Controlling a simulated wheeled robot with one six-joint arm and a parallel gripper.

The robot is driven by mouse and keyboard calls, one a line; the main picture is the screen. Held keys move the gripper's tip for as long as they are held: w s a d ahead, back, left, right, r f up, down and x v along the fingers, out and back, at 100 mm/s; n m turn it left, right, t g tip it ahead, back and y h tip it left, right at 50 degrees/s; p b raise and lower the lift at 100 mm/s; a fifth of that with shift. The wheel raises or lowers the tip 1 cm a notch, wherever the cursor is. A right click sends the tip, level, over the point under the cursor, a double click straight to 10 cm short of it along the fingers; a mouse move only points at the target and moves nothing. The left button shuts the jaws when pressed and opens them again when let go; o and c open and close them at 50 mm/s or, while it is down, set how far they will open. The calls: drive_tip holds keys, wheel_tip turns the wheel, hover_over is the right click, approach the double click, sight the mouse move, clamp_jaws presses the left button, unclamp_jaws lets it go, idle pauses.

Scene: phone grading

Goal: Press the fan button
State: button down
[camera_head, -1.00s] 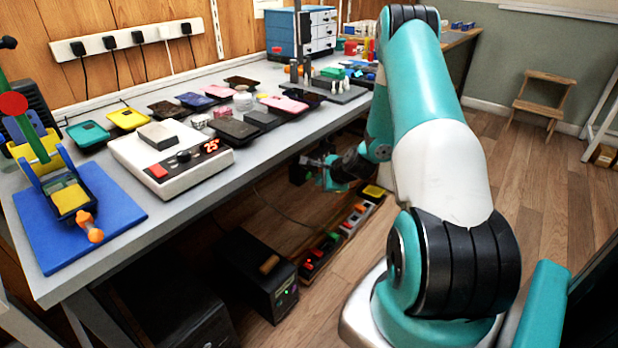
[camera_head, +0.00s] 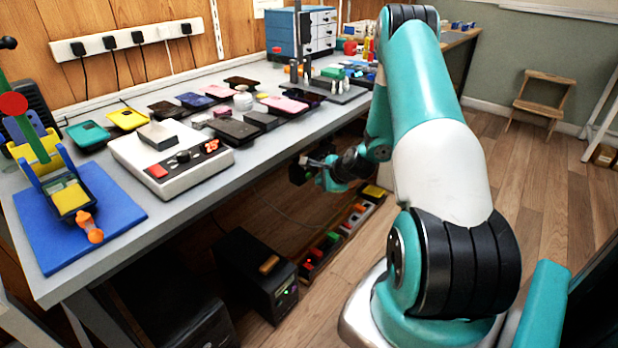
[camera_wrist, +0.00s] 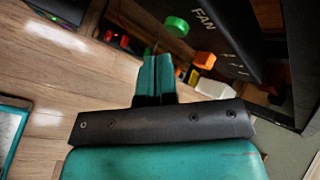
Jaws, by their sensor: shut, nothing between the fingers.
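The fan button (camera_wrist: 176,26) is a round green knob-like button in the wrist view. It stands on a dark panel (camera_wrist: 226,32) marked FAN in white letters. My gripper (camera_wrist: 152,50) is shut and empty, its teal fingers pointing up the picture towards the panel, just below and left of the button. A gap seems to show between the fingertips and the button; the exact distance is hard to tell. In the head view my gripper (camera_head: 303,161) is small, under the bench's front edge, beside a dark box.
The bench (camera_head: 215,195) carries phones, a white heater box (camera_head: 190,178) and a blue mat (camera_head: 50,235). Below it stand a black unit (camera_head: 262,272) and low bins (camera_head: 320,250) with coloured items. The wooden floor (camera_head: 540,200) at right is open.

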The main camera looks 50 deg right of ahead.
drive_tip(key=shift+w, duration=0.45)
drive_tip(key=shift+w+a+p, duration=0.1)
drive_tip(key=shift+w+p, duration=0.2)
drive_tip(key=shift+w, duration=0.15)
idle(0.4)
drive_tip(key=shift+s, duration=0.9)
drive_tip(key=s, duration=0.6)
drive_tip(key=shift+d, duration=0.3)
idle(0.3)
